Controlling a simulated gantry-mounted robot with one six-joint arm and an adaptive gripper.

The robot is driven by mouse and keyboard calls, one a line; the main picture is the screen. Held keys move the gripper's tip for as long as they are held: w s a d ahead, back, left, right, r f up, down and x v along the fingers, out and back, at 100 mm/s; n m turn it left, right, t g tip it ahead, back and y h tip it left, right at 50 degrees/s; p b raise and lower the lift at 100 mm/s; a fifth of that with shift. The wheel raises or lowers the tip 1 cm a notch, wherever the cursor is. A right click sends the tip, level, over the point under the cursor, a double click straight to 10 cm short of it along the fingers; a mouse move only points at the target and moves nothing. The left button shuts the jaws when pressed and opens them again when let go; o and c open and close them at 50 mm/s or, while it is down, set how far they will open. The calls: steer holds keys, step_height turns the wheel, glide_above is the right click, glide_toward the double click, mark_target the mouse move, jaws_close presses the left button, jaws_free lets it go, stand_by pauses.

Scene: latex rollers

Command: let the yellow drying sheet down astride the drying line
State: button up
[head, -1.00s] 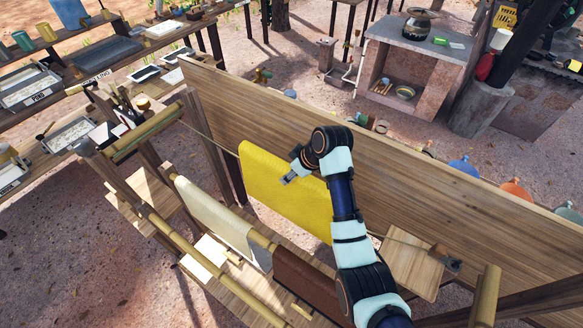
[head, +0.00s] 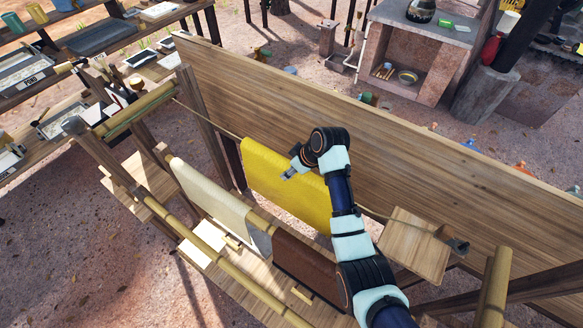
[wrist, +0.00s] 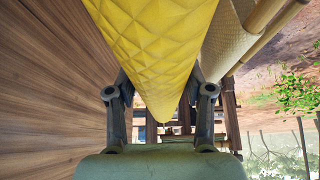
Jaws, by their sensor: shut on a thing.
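The yellow drying sheet (head: 285,185) hangs in a fold along the long board, with a quilted diamond pattern in the wrist view (wrist: 155,45). My gripper (head: 290,174) is shut on its top; its fingers (wrist: 160,88) stand on both sides of the folded sheet in the wrist view. The drying line (head: 210,121) runs from the left post to the sheet's upper left corner and comes out right of my arm, sloping to a bracket. The line is level with the sheet's top edge there. The sheet hides the line between, so I cannot tell whether it lies inside the fold.
The long wooden board (head: 400,150) stands close behind the sheet. In front, a cream sheet (head: 208,195) and a brown sheet (head: 305,268) hang on a bamboo pole. A wooden shelf (head: 412,245) is to the right. Bare ground lies at the lower left.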

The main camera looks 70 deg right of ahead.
steer(key=shift+f, duration=0.25)
stand_by(0.5)
steer(key=o, duration=1.4)
steer(key=shift+c, duration=0.2)
steer(key=v, duration=1.2)
steer(key=shift+d, duration=0.1)
